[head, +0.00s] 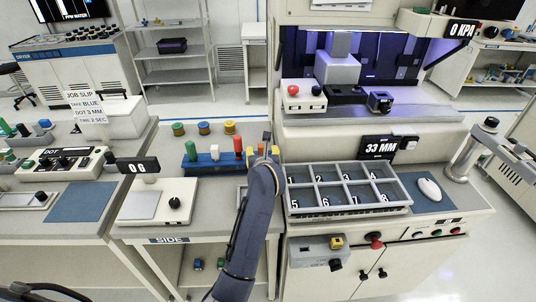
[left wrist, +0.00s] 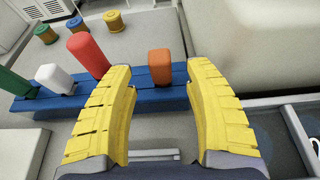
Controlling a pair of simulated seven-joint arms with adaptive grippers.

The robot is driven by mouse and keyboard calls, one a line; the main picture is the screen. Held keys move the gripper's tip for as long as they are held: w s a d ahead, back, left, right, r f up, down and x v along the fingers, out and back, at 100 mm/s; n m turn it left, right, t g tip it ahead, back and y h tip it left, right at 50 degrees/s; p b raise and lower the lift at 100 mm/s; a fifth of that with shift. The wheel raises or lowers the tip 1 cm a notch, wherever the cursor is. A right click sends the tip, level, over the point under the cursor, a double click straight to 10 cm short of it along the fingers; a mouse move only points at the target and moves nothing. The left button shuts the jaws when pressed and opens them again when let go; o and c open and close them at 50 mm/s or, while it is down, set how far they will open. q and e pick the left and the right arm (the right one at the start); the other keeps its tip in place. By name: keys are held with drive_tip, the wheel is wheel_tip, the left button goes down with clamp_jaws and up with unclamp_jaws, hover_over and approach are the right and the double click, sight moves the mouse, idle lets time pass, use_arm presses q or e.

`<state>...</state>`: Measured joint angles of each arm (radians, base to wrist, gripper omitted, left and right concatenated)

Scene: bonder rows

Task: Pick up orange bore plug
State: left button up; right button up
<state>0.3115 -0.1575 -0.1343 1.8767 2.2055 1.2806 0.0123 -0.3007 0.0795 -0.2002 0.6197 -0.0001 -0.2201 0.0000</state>
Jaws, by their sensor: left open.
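The orange bore plug (left wrist: 160,66) stands upright near the right end of a blue rack (left wrist: 60,101). In the left wrist view it shows between and beyond the fingertips of my open left gripper (left wrist: 160,85), with no visible contact. In the same rack stand a red plug (left wrist: 88,54), a white plug (left wrist: 53,78) and a green plug (left wrist: 14,82). In the head view my left gripper (head: 264,152) is over the right end of the blue rack (head: 205,162) and mostly hides the orange plug. My right gripper is out of view.
Several round spools, including a yellow one (head: 229,127), stand behind the rack. A grey numbered compartment tray (head: 348,211) lies right of my gripper. A scale (head: 157,201) reading 0 G stands in front left of the rack. The machine (head: 375,137) rises at the right.

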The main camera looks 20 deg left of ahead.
sight(262, 151)
use_arm(q)
drive_tip(key=shift+w+f, duration=0.25)
drive_tip(key=shift+f, duration=0.15)
drive_tip(key=shift+x, duration=2.05)
drive_tip(key=shift+c, duration=0.3)
clamp_jaws()
